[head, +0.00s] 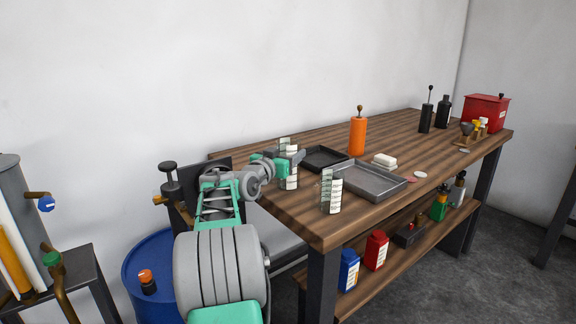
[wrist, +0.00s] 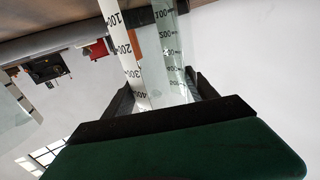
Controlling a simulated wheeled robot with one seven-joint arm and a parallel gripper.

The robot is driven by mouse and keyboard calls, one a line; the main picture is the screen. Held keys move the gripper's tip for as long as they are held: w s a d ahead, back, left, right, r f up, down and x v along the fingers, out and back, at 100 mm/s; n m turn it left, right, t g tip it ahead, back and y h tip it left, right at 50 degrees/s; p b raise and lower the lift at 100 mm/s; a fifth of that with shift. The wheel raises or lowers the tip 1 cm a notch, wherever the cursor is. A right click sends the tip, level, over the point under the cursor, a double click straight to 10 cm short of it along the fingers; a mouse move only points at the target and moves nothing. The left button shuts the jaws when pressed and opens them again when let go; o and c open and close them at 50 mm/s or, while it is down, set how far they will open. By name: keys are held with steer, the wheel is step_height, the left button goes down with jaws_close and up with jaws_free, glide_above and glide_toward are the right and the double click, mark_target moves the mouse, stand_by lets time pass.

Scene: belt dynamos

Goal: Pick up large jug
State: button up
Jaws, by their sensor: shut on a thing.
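The large jug (head: 291,178) is a clear glass vessel with a white graduated scale, upright at the near left end of the wooden workbench (head: 300,215). My gripper (head: 281,166) is shut on it from the left. In the wrist view the jug (wrist: 150,60), with its numbered scale, stands between the dark fingers of my gripper (wrist: 165,98). I cannot tell whether its base touches the bench top. A second, similar glass jug (head: 331,192) stands apart, closer to the front edge.
Two dark trays (head: 372,182) lie right of the jugs, with a white block (head: 384,160) behind the nearer one. An orange bottle (head: 358,136) stands behind them. A red box (head: 486,112) is at the far end. A blue drum (head: 150,262) stands on the floor at left.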

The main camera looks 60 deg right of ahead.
steer(key=c, duration=0.6)
steer(key=shift+r, duration=0.1)
